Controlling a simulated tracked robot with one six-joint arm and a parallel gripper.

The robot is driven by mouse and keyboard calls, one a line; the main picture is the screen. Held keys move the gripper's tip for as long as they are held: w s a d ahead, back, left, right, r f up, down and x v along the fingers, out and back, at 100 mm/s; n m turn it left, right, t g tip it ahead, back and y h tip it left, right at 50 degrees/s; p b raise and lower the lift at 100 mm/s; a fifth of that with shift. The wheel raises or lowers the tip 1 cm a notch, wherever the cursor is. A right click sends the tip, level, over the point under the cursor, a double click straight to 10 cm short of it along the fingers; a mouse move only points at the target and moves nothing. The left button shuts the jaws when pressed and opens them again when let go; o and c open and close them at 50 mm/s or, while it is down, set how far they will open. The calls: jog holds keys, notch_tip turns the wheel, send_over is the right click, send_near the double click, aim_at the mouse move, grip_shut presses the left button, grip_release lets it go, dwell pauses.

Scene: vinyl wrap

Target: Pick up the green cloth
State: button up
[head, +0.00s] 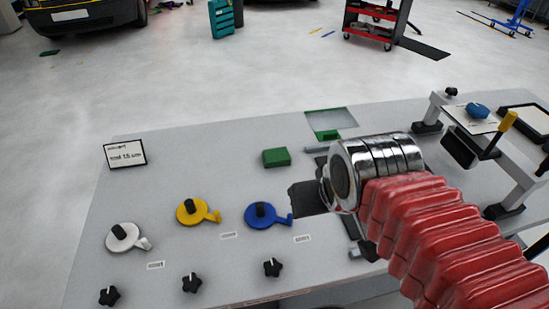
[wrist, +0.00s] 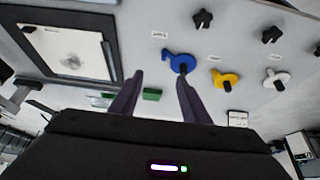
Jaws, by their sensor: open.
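A small folded green cloth (head: 276,157), shaped like a flat block, lies on the grey table near its middle. In the wrist view the green cloth (wrist: 152,95) shows between the two dark fingers, nearer the left one. My gripper (wrist: 160,76) is open, with nothing held between its fingers. The cloth appears apart from the fingers, beyond them on the table. In the head view my red and chrome arm comes in from the right, and the fingers cannot be made out clearly.
A green-edged square recess (head: 331,121) lies behind the cloth to the right. Blue (head: 268,214), yellow (head: 197,212) and white (head: 126,237) knobs with black handles stand in front and left. A sign (head: 125,154) stands at left, a raised press frame (head: 470,150) at right.

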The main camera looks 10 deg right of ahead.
jog(key=o, duration=0.9)
jog(key=w+r+g, duration=0.1)
jog(key=w+r, duration=0.2)
jog(key=w, duration=0.4)
jog(key=shift+w+d+r, duration=0.3)
jog(key=shift+w+r, duration=0.05)
jog(key=o, duration=0.3)
jog(key=shift+g, duration=0.8)
jog(key=w, duration=0.6)
jog(key=w+r, duration=0.1)
jog(key=w, duration=0.1)
jog(key=shift+w, duration=0.4)
jog(key=shift+o, duration=0.2)
jog(key=g, duration=0.3)
send_over(277, 157)
notch_tip(277, 157, down, 9)
jog(key=shift+w+f, duration=0.1)
jog(key=shift+f, duration=4.3)
jog(key=shift+f, duration=2.6)
